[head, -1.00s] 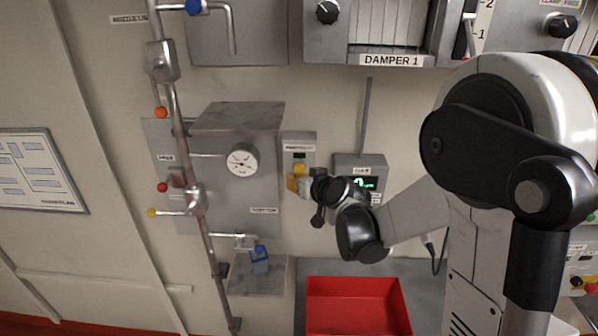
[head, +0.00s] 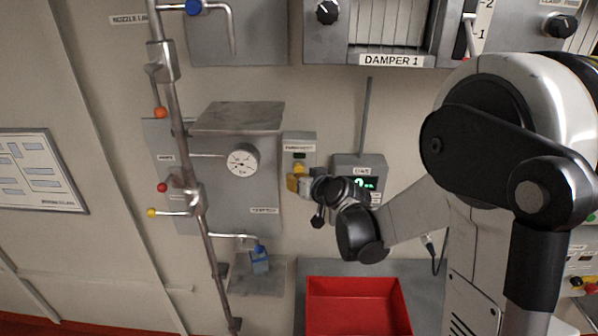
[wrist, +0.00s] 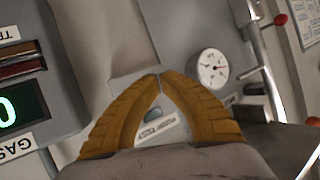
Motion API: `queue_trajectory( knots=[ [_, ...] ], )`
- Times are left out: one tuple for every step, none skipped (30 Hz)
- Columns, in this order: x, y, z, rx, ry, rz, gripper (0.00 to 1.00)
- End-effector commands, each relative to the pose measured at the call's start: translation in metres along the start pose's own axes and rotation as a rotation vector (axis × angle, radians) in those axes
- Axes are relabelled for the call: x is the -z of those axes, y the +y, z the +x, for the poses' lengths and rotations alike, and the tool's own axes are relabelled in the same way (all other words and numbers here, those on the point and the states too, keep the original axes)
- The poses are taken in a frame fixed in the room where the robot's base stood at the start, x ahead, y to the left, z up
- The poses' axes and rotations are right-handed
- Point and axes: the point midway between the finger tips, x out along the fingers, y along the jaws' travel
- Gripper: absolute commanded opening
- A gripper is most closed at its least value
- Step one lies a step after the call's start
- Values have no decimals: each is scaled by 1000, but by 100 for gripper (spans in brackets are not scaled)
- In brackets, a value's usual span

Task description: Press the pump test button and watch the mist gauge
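The pump test box (head: 299,146) is a small grey box on the wall with a label too blurred to read surely. My gripper (head: 292,183) is in front of the box's lower part; contact cannot be told. In the wrist view its ochre fingers (wrist: 160,76) meet at the tips with nothing between them, and the box's label (wrist: 157,128) shows between them. A round white gauge (head: 242,160) is on the grey cabinet to the left; it also shows in the wrist view (wrist: 209,68). Its reading is too small to tell.
A gas display box (head: 373,168) with green digits is just right of my gripper. A vertical pipe (head: 190,150) with coloured valve knobs runs at the left. A red tray (head: 358,304) is below, and the damper panel (head: 390,60) above.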

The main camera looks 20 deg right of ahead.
Motion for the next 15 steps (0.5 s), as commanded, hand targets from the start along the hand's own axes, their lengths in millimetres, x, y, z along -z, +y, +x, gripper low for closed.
queue_trajectory(
  knots=[
    [0,0,0,0,0,0,0],
    [0,0,0,0,0,0,0],
    [0,0,1,0,0,0,0],
    [0,1,1,0,0,0,0],
    [1,1,2,0,0,0,0],
    [1,2,3,0,0,0,0],
    [1,2,4,0,0,0,0],
    [2,3,5,0,0,0,0],
    [2,3,6,0,0,0,0],
    [3,4,7,0,0,0,0],
    [3,4,7,0,0,0,0],
    [4,4,7,0,0,0,0],
    [4,4,7,0,0,0,0],
    [4,4,7,0,0,0,0],
    [4,4,7,0,0,0,0]
  ],
)
